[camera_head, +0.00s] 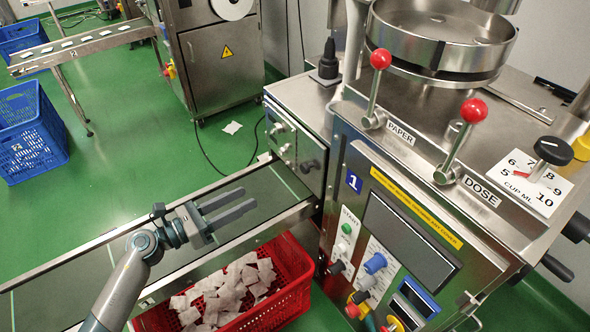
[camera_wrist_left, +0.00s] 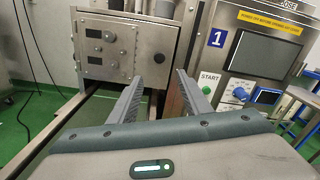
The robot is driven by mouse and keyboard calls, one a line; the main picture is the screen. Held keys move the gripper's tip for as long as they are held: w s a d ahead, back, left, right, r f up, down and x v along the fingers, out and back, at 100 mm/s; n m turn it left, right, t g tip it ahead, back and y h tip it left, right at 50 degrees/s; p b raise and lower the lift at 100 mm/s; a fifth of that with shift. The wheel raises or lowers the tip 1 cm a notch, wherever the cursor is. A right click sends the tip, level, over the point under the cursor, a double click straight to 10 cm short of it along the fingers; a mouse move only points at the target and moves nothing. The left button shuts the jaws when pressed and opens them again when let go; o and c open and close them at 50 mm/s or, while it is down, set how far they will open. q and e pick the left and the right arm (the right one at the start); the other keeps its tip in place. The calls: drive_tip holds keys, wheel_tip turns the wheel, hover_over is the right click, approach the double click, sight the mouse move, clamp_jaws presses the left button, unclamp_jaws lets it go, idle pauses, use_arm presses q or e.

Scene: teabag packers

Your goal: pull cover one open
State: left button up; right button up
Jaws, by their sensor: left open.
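Machine 1 (camera_head: 398,215) has a steel cover panel (camera_head: 290,150) on its left side, standing shut against the body. A dark knob or handle (camera_head: 308,166) sticks out from the panel's lower right. In the left wrist view the steel panel (camera_wrist_left: 93,60) with its small knobs fills the upper left. My left gripper (camera_head: 249,198) is open and empty, reaching over the conveyor, short of the panel and apart from it. Its two fingers (camera_wrist_left: 160,78) point towards the panel's right edge in the wrist view. My right gripper does not show clearly.
A conveyor (camera_head: 110,265) runs below the panel. A red crate (camera_head: 300,280) of teabags stands under it. Blue crates (camera_head: 35,140) and another machine (camera_head: 220,60) are behind on the left. Red-knobbed levers (camera_head: 381,59) rise from the machine top. The green floor at left is mostly clear.

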use_arm(q)
drive_tip(key=shift+w+d, duration=0.5)
drive_tip(key=shift+d, duration=0.05)
drive_tip(key=p, duration=0.2)
approach(302, 169)
drive_tip(key=p+x, duration=0.2)
drive_tip(key=x, duration=0.6)
drive_tip(key=shift+s+r, duration=0.1)
drive_tip(key=shift+r, duration=0.05)
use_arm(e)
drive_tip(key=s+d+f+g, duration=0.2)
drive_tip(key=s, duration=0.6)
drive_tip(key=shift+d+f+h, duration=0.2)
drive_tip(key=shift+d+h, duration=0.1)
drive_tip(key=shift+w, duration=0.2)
use_arm(q)
clamp_jaws()
